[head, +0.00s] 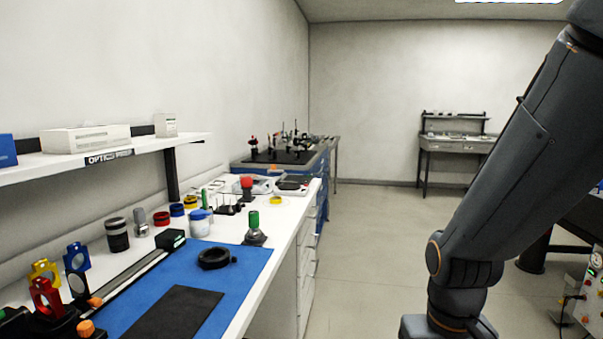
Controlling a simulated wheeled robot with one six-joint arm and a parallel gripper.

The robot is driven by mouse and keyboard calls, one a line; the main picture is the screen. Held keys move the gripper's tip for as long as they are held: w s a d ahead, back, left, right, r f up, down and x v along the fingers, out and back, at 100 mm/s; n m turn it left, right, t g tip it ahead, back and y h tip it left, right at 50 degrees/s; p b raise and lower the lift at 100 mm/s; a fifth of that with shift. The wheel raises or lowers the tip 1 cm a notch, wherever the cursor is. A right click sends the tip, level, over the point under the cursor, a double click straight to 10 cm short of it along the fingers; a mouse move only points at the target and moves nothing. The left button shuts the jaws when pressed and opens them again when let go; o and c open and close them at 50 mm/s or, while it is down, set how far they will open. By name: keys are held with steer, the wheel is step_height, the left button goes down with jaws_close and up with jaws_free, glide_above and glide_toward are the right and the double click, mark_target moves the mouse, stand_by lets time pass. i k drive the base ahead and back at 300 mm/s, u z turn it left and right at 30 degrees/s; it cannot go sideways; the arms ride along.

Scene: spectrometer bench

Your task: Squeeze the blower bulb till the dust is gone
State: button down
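I cannot pick out the blower bulb with certainty in the head view. A small grey piece with a green top (254,232) stands upright near the bench's right edge, and a red-topped piece (247,186) stands farther back. Dust is too small to tell at this size. A black ring-shaped part (214,258) lies on the blue mat (250,262). My arm comes down along the right side, over the floor and apart from the bench. My gripper is out of the picture, so what it holds is hidden.
The white bench (285,222) runs along the left wall under a shelf (190,141). Colored optic mounts (45,295) stand at the near left by a rail. A white jar (199,226) stands behind the mat. The floor (365,250) right of the bench is clear.

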mark_target(246, 182)
steer(key=z, duration=0.3)
steer(key=i, duration=0.9)
steer(key=u, duration=0.45)
steer(key=i, duration=0.8)
steer(key=u, duration=0.7)
